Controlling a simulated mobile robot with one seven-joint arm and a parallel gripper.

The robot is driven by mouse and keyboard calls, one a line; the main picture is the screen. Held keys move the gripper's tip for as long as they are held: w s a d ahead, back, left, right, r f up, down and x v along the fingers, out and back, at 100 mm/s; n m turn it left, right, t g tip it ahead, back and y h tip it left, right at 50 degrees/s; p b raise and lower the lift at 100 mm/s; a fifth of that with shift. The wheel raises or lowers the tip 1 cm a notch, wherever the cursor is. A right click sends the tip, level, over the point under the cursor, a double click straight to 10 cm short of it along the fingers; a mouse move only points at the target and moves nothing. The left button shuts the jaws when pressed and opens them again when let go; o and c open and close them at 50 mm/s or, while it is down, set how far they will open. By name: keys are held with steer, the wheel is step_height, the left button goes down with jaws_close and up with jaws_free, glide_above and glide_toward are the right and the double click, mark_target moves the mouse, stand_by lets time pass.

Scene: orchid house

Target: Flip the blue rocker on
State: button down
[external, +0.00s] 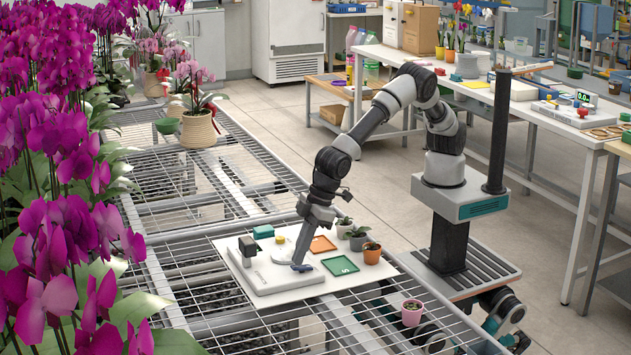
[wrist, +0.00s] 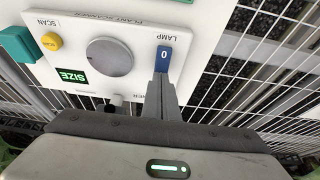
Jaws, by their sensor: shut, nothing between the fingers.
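The blue rocker (wrist: 165,58) sits on a white scanner panel (wrist: 138,62), under the word LAMP. A white 0 shows on its visible end; its other end is hidden behind my fingers, and I cannot make out its tilt. My gripper (wrist: 162,80) is shut and empty, with its tips right at the rocker. I cannot tell whether they touch it. In the external view my gripper (external: 300,264) points down at the near right part of the panel (external: 262,283).
An orange square (external: 322,244), a green square (external: 339,266) and small potted plants (external: 372,256) lie to the right. Tall magenta orchids (external: 55,240) crowd the left.

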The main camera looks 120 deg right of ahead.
steer(key=shift+w+f, duration=0.1)
steer(key=shift+f, duration=0.15)
steer(key=shift+w+r+g+p, duration=0.2)
steer(key=shift+g+p, duration=0.2)
steer(key=shift+p, duration=0.7)
steer(key=shift+f+b, duration=0.35)
steer(key=shift+f, duration=0.15)
steer(key=shift+s, duration=0.1)
